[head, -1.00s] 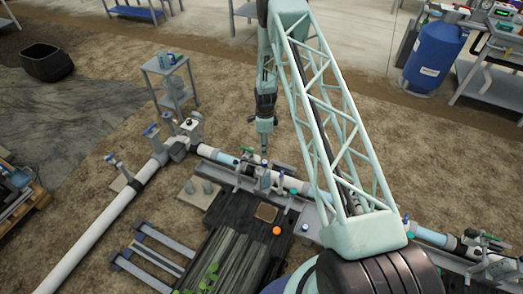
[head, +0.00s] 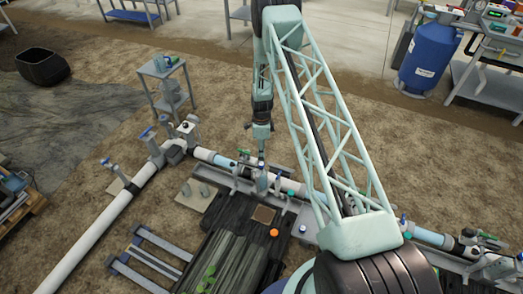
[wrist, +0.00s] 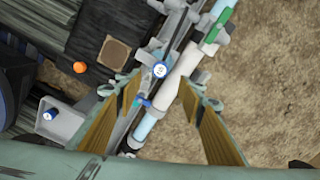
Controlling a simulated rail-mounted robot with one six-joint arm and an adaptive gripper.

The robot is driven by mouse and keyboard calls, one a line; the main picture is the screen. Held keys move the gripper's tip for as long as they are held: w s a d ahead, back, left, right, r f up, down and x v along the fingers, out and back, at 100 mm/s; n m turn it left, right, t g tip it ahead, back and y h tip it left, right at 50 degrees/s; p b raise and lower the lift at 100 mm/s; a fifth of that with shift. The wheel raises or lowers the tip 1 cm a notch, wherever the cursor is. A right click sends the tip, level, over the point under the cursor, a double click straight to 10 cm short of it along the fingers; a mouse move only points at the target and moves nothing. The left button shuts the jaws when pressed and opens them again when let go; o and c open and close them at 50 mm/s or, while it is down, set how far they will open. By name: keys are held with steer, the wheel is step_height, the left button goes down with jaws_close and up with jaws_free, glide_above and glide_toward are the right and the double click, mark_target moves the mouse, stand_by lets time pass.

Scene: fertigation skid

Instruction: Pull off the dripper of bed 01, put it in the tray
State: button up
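My gripper (head: 262,158) points down above the pipe line at the bed's far end. In the wrist view its two yellow-padded fingers (wrist: 160,88) are spread apart with nothing held between them. A round blue-and-white cap (wrist: 160,70) and a small teal piece (wrist: 143,102) on the pipe line show in the gap between the fingers. I cannot tell which fitting is the dripper of bed 01.
The grow bed (head: 232,255) lies in front of the pipe, with a brown square (head: 264,214) and an orange cap (head: 273,232). A white-and-blue cap (head: 303,228) is nearby. A small grey stand (head: 165,70) stands behind. Valves rise from the pipe on both sides.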

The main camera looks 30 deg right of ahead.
mark_target(262, 164)
steer(key=shift+f+b, duration=0.95)
steer(key=shift+f, duration=4.55)
steer(key=c, duration=1)
steer(key=shift+c, duration=0.2)
steer(key=shift+r, duration=0.3)
steer(key=shift+r+p, duration=0.5)
steer(key=shift+r, duration=0.7)
steer(key=shift+r+p, duration=0.95)
steer(key=shift+r, duration=2.05)
